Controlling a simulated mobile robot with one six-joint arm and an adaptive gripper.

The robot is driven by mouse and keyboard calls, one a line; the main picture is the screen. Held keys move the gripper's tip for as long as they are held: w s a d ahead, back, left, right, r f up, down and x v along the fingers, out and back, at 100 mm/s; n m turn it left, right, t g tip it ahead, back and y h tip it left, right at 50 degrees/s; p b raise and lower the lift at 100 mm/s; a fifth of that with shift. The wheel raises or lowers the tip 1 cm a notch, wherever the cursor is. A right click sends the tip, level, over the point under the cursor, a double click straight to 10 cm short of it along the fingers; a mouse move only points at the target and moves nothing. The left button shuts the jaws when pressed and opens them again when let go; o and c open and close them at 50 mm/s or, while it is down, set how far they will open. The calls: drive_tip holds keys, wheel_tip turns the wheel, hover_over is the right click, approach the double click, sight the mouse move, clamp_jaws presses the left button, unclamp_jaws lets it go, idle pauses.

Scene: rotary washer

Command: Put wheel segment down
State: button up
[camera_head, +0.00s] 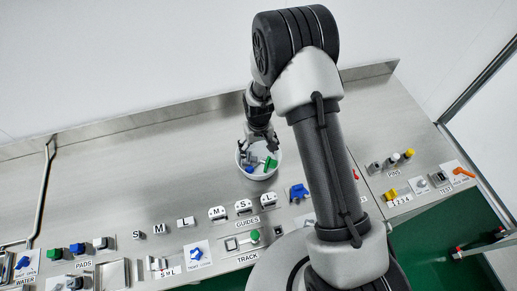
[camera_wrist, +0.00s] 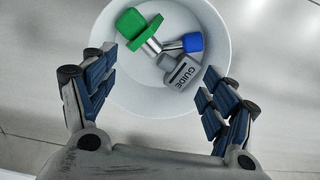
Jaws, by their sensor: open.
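A white round bowl (camera_head: 247,174) stands on the steel counter, and it also shows in the wrist view (camera_wrist: 150,100). Inside it lie a green piece with a metal stem (camera_wrist: 139,30), a blue-ended piece with a metal shaft (camera_wrist: 193,42) and a grey block marked GUIDE (camera_wrist: 181,73). No piece in it can be told for certain as the wheel segment. My gripper (camera_wrist: 160,63) is open above the bowl, with a finger on each side of the pieces and nothing between the fingers. In the head view my gripper (camera_head: 261,143) partly hides the bowl.
Guide blocks marked M, S and L (camera_head: 243,206) stand just in front of the bowl. Pads (camera_head: 77,248) sit at the front left, a green-topped track piece (camera_head: 254,236) at the front, and pins (camera_head: 393,158) at the right. The counter left of the bowl is clear.

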wheel_tip(320, 180, up, 7)
drive_tip(key=p, duration=0.3)
drive_tip(key=shift+f, duration=0.15)
